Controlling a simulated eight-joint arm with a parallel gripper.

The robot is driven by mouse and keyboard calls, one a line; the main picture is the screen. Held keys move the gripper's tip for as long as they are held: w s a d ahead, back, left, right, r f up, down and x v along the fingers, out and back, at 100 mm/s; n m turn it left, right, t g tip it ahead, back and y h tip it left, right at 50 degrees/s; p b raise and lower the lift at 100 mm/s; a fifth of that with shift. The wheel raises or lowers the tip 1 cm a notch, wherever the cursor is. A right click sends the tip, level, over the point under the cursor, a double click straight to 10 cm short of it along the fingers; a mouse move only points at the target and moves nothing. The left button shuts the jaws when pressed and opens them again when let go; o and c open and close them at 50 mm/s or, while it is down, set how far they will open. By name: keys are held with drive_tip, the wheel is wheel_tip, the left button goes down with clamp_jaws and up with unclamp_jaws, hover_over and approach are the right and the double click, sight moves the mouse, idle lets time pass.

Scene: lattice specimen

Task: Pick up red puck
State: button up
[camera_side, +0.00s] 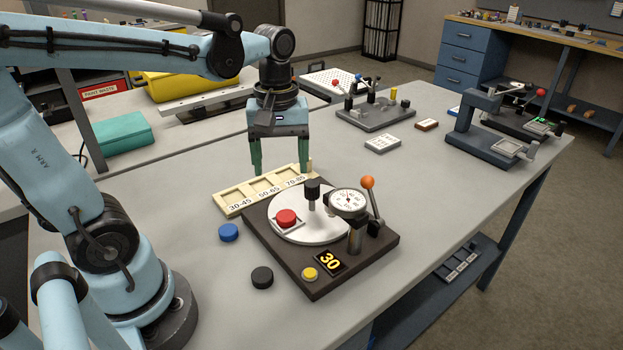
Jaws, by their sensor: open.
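The red puck (287,218) sits in a small square holder on the round pale plate (318,230) of the dark test device (345,268). A black plunger stands just right of the puck, with a dial gauge (348,202) beyond it. My gripper (281,170) is open and empty, pointing down behind the device. Its two green fingers are spread above or behind the sorting tray (222,206); the exact height is unclear. The gripper is apart from the red puck, which lies nearer the camera.
A blue puck (229,232) and a black puck (262,277) lie left of the device. An orange-knobbed lever (368,184) rises at its right. The display (329,262) reads 30, beside a yellow button (310,274). The table's right front is clear.

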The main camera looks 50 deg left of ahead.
sight(286, 214)
drive_tip(key=shift+d+f, duration=0.15)
drive_tip(key=shift+f, duration=2.7)
drive_tip(key=shift+d+f, duration=0.1)
drive_tip(key=shift+f, duration=2.7)
drive_tip(key=shift+w, duration=0.1)
drive_tip(key=shift+c, duration=0.5)
clamp_jaws()
